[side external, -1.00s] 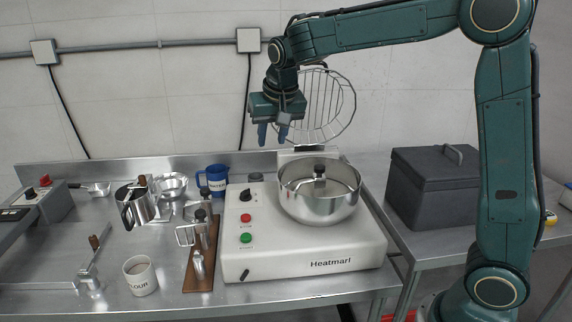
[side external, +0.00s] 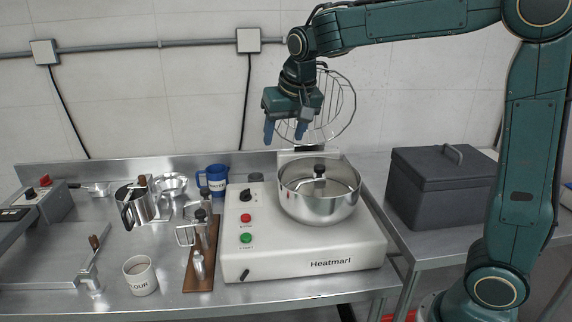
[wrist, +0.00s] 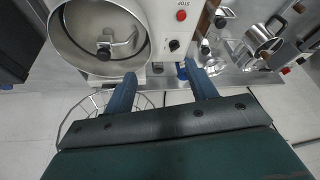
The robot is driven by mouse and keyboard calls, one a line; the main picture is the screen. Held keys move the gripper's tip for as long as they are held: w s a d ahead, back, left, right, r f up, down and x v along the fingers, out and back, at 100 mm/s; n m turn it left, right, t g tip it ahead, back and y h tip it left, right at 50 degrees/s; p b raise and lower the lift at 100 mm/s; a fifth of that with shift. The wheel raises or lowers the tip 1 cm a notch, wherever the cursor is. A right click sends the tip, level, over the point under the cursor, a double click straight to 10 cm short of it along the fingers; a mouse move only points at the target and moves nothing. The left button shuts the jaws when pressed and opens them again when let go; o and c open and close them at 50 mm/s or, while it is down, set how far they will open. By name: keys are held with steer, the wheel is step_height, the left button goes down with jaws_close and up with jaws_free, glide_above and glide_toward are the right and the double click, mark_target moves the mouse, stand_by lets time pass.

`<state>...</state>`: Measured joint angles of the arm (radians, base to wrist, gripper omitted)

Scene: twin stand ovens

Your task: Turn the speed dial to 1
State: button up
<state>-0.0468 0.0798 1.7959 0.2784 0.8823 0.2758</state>
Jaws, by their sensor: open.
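The speed dial is a small black knob (side external: 245,195) on the top face of the white Heatmarl mixer (side external: 300,246), behind the red and green buttons. The dial also shows in the wrist view (wrist: 174,45), between and beyond my fingertips. My gripper (side external: 284,134) is open and empty, high above the back of the mixer and to the right of the dial, touching nothing. Its two blue fingers also show in the wrist view (wrist: 162,82). The dial's marks are too small to read.
A steel bowl (side external: 318,208) stands on the mixer, with a wire guard (side external: 343,112) raised behind it. A blue mug (side external: 215,184) stands left of the dial. A brown rack board (side external: 199,270) with utensils lies along the mixer's left side. A dark box (side external: 430,195) stands right.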

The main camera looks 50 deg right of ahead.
steer(key=w+d+f+n+g+y, duration=0.1)
steer(key=w+f+n+g, duration=0.15)
steer(key=w, duration=0.95)
steer(key=n+g, duration=0.2)
steer(key=n, duration=0.2)
glide_above(245, 190)
step_height(245, 190, down, 7)
steer(key=shift+y, duration=0.4)
steer(key=shift+f, duration=0.15)
steer(key=shift+f, duration=6.75)
steer(key=c, duration=1)
